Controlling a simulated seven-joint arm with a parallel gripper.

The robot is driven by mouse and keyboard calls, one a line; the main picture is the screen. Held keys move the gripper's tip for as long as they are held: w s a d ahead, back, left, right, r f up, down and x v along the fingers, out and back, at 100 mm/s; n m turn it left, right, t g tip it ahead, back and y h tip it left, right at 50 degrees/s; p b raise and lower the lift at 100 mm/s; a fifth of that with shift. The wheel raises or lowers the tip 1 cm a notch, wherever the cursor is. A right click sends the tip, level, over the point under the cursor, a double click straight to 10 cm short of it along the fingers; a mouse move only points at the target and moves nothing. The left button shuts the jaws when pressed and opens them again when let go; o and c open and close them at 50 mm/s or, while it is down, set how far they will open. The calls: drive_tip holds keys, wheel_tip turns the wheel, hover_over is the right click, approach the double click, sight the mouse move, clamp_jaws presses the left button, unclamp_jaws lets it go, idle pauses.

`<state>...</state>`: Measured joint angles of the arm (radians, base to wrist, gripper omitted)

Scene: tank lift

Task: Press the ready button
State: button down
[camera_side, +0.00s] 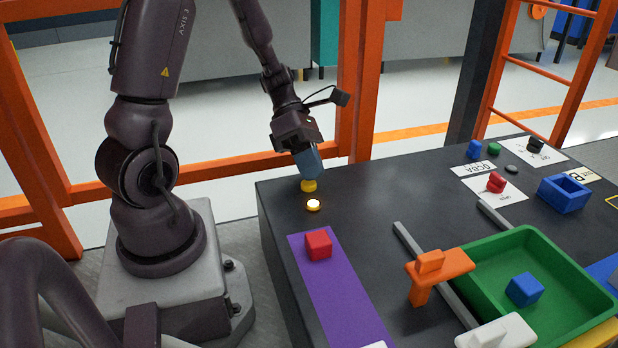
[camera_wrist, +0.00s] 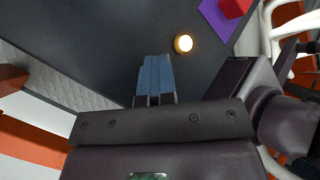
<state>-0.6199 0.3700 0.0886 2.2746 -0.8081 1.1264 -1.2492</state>
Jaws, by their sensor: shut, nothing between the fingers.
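A round button with a glowing white top and yellow rim (camera_side: 313,205) sits on the dark table near its left edge; it also shows lit in the wrist view (camera_wrist: 183,43). A yellow round piece (camera_side: 308,185) lies just behind it, right under my fingertips; the fingers hide it in the wrist view. I see no label telling which is the ready button. My gripper (camera_side: 314,172) has blue fingers, shut and empty, pointing down at the yellow piece. I cannot tell whether they touch it. In the wrist view the fingertips (camera_wrist: 155,58) are beside the lit button, apart from it.
A red block (camera_side: 318,245) lies on a purple strip (camera_side: 340,290) in front of the lit button. A green tray (camera_side: 540,243) with a blue block (camera_side: 524,289), an orange handle piece (camera_side: 438,268) and metal rails are at the right. The table around the buttons is clear.

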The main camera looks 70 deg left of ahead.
drive_tip(key=shift+f, duration=0.25)
drive_tip(key=shift+s+r, duration=0.1)
drive_tip(key=shift+r, duration=3.35)
